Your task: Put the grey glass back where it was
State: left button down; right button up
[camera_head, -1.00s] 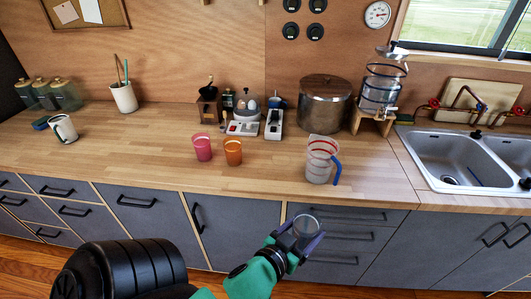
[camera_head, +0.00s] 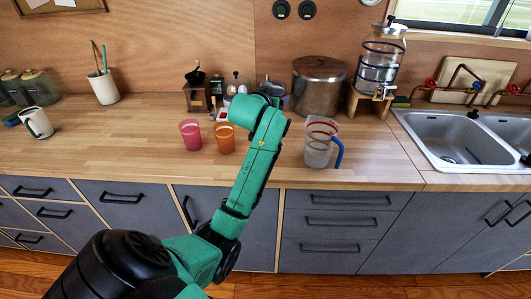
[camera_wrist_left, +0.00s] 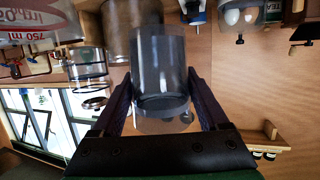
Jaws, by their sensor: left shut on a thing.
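The grey glass (camera_wrist_left: 160,75) is a clear, greyish tumbler in the left wrist view. My left gripper (camera_wrist_left: 160,80) is shut on it, with a dark finger on each side. In the head view my green left arm reaches up over the counter (camera_head: 90,150), and the gripper and glass are hidden behind it. A pink glass (camera_head: 190,135) and an orange glass (camera_head: 225,138) stand upright side by side, just left of my forearm. My right gripper is not in view.
A measuring jug (camera_head: 319,150) with a blue handle stands right of my arm; it also shows in the left wrist view (camera_wrist_left: 35,25). Behind are a large pot (camera_head: 319,88), a grinder (camera_head: 197,95) and a water dispenser (camera_head: 378,72).

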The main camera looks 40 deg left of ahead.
pick_arm(q)
jog(key=a+r, duration=0.2)
jog(key=r, duration=0.1)
jog(key=a+r, duration=0.1)
jog(key=shift+r+b, duration=0.35)
jog(key=shift+a, duration=0.1)
notch_tip(320, 180, down, 20)
jog(key=shift+r+p, duration=0.2)
jog(key=shift+p, duration=0.3)
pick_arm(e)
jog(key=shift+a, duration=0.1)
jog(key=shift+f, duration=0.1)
pick_arm(q)
grip_release()
jog(key=shift+f, duration=0.1)
jog(key=shift+s+d, duration=0.2)
jog(key=shift+s, duration=0.05)
jog(key=b+v, duration=0.1)
jog(key=v, duration=1)
jog(key=shift+s+d+r, duration=0.1)
jog(key=shift+s+r, duration=0.15)
jog(key=shift+s, duration=0.05)
jog(key=shift+w, duration=0.1)
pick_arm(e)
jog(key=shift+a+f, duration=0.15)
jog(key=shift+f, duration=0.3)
